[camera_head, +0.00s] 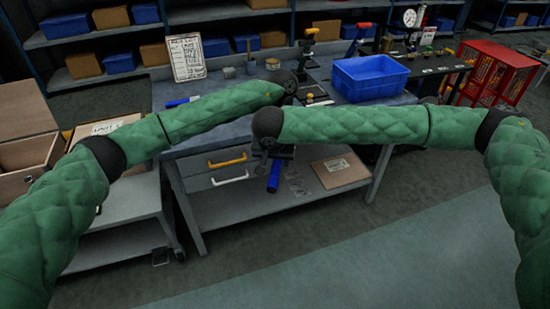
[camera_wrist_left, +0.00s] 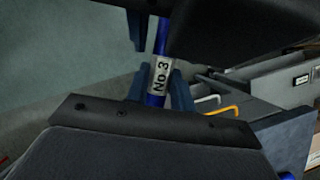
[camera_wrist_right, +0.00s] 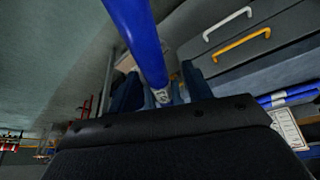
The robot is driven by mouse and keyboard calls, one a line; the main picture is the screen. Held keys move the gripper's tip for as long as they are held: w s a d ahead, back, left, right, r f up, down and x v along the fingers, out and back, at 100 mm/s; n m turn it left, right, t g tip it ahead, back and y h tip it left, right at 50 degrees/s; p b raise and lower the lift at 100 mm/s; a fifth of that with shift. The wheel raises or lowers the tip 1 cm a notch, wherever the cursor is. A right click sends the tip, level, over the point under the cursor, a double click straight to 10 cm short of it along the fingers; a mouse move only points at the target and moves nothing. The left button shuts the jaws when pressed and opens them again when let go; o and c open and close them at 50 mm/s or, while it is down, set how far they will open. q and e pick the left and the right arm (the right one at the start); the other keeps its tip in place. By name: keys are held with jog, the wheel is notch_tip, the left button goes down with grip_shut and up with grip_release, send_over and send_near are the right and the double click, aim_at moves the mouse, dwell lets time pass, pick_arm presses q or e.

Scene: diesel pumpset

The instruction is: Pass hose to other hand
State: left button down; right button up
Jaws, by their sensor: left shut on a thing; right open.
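The blue hose (camera_head: 273,177) hangs below the wrists in front of the bench in the head view. My left gripper (camera_wrist_left: 160,88) is shut on the hose, whose white "No.3" label (camera_wrist_left: 160,74) shows between its fingers. My right gripper (camera_head: 277,151) is open around the hose. The right wrist view shows the blue length of the hose (camera_wrist_right: 140,42) running up from between the open right fingers (camera_wrist_right: 160,90). Whether those fingers touch it I cannot tell. My left gripper is hidden in the head view.
The workbench (camera_head: 218,135) has drawers with a yellow handle (camera_head: 227,161) and a white handle (camera_head: 231,179). A blue bin (camera_head: 370,78) stands on it at the right. A cardboard piece (camera_head: 340,170) lies on the lower shelf. A red cage (camera_head: 492,75) stands farther right. The front floor is clear.

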grip_shut()
pick_arm(q)
jog(key=c, duration=1.1)
grip_release()
